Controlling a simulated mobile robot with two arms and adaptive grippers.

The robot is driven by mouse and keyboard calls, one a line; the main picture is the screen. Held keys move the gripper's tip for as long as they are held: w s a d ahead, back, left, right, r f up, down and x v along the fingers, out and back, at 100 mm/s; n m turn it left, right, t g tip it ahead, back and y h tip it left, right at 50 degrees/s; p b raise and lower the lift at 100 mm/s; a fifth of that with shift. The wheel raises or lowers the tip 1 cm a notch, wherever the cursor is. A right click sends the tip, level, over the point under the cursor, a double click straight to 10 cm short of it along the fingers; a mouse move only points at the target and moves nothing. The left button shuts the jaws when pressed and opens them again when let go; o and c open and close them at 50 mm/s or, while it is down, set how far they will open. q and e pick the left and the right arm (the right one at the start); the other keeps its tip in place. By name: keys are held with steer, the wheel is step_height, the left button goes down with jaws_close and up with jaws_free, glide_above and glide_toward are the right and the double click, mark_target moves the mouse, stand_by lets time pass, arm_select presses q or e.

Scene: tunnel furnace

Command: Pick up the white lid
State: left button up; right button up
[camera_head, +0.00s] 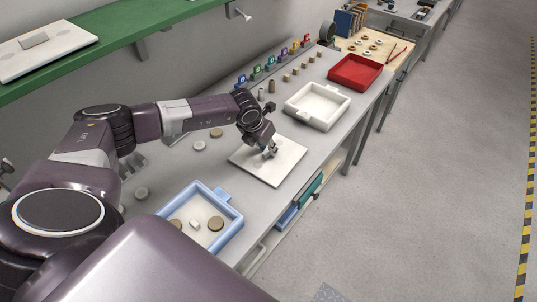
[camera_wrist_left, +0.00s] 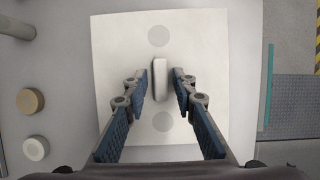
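The white lid (camera_head: 285,161) is a flat square plate lying on the grey bench in the head view. In the left wrist view the lid (camera_wrist_left: 118,60) fills the middle, with a raised white handle (camera_wrist_left: 160,75) at its centre and two faint grey discs. My left gripper (camera_head: 270,154) is over the lid, pointing down. In the left wrist view my left gripper (camera_wrist_left: 161,88) is open, with one finger on each side of the handle and gaps visible. The gripper partly hides the handle in the head view. My right gripper is not in view.
A blue tray (camera_head: 234,222) with round pieces stands nearer me. A white tray (camera_head: 343,107) and a red tray (camera_head: 378,72) stand beyond the lid. Small pieces line the back. A similar plate (camera_head: 70,40) lies on the green shelf (camera_head: 120,28). The floor at right is clear.

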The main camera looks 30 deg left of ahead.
arm_select(q)
steer(key=c, duration=0.5)
jaws_close()
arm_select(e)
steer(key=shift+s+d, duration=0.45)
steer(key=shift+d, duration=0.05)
arm_select(q)
steer(key=shift+r, duration=0.1)
steer(key=shift+w+r, duration=0.1)
